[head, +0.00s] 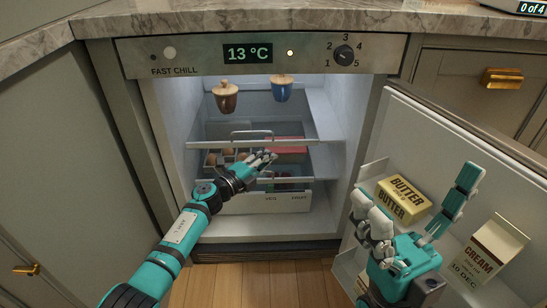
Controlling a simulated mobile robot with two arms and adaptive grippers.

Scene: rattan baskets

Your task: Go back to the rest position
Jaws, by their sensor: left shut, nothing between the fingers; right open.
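My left gripper (266,159) is shut and empty. It reaches into the open fridge (165,120), in front of the shelf and drawer area, with its arm coming from the lower left. Whether it touches the shelf edge, I cannot tell. My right gripper (415,195) is open and empty, fingers spread and pointing up, in front of the open fridge door (440,140). A butter pack (403,191) shows between its fingers, behind it in the door shelf.
A brown lidded cup (226,98) and a blue lidded cup (281,90) stand on the upper shelf. A cream carton (490,250) stands in the door at the right. The fridge frame and open door bound the space. Wooden floor (250,285) lies below.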

